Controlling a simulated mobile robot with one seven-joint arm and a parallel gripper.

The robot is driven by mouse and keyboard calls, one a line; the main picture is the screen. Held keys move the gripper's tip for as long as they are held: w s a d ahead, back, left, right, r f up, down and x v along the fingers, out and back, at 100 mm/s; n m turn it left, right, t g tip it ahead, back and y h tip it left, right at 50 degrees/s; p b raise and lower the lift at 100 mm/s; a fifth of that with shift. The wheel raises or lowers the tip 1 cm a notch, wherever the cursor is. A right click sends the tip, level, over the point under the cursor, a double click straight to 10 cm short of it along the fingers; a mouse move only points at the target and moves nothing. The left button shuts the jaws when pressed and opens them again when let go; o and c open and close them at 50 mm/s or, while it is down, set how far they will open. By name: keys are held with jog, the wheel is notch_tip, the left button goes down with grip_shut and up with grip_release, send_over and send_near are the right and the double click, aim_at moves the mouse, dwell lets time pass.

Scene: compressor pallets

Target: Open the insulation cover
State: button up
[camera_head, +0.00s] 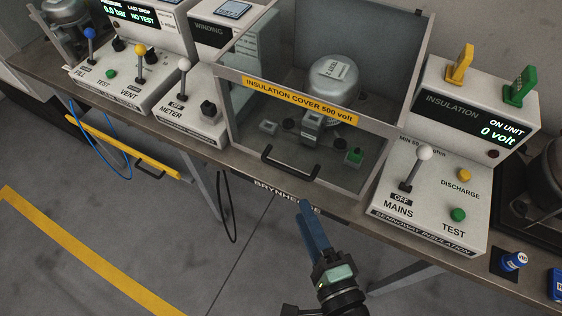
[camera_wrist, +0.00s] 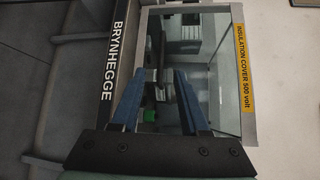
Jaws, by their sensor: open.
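The insulation cover (camera_head: 222,108) is a clear box with a grey frame and a yellow label "INSULATION COVER 500 volt". It stands shut on the bench over a grey compressor (camera_head: 334,82). Its dark handle (camera_head: 290,163) is low on the front panel. My gripper (camera_head: 312,212) has blue fingers and is in front of the bench edge, below and right of the handle, apart from it. In the wrist view the open fingers (camera_wrist: 183,82) point at the front panel, with the cover's label (camera_wrist: 243,72) to the right and the handle (camera_wrist: 161,58) just beyond the fingers.
The insulation tester (camera_head: 440,160) with lever and buttons stands right of the cover. The winding meter (camera_head: 188,105) and the fill and vent unit (camera_head: 125,75) stand left. A blue hose (camera_head: 100,150) and a black cable (camera_head: 232,215) hang below the bench edge.

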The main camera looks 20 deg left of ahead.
aim_at(283, 167)
jog(key=p+x, duration=0.1)
jog(key=x, duration=1.1)
jog(key=shift+w+a+r, duration=0.1)
jog(key=shift+w+a, duration=0.05)
jog(key=shift+w, duration=0.1)
grip_shut()
dwell(0.9)
